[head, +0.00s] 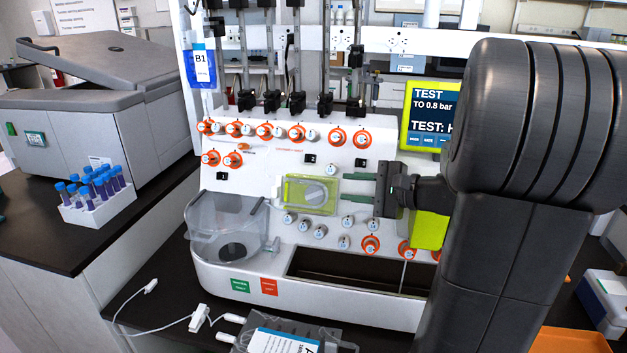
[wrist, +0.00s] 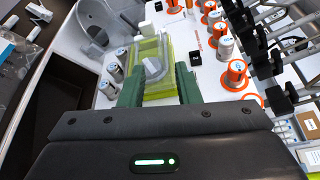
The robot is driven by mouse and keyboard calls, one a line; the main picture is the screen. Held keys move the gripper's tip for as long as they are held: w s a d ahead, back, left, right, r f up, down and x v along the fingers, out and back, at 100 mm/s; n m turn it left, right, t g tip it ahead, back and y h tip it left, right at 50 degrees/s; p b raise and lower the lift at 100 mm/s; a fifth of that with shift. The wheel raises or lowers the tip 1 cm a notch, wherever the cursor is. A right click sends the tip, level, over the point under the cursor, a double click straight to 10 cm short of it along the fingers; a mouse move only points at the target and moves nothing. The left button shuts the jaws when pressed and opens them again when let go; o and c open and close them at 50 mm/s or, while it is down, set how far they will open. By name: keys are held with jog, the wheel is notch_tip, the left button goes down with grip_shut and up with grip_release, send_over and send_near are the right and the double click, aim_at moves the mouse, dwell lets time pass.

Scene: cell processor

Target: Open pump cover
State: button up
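The pump cover (head: 312,193) is a clear lid over a yellow-green pump base on the white front panel of the cell processor. It looks closed. In the wrist view the clear cover (wrist: 150,62) lies ahead of my fingers, with the yellow-green base showing around and below it. My gripper (head: 343,187) is to the right of the cover, pointing left at its right edge. Its two green fingers are apart with nothing held between them, as the wrist view of my gripper (wrist: 160,72) also shows. Whether a fingertip touches the cover I cannot tell.
Orange-ringed valve knobs (head: 361,138) sit above the pump, and grey-white knobs (head: 320,231) sit below. A clear bowl-like chamber (head: 215,222) is at left. A lit screen (head: 430,113) stands at right, partly behind my arm. A rack of blue-capped tubes (head: 92,207) is on the left bench.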

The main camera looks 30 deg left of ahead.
aim_at(314, 184)
jog(key=p+x, duration=0.1)
jog(key=x, duration=1)
jog(key=shift+f, duration=0.1)
jog(key=shift+c, duration=0.2)
grip_shut()
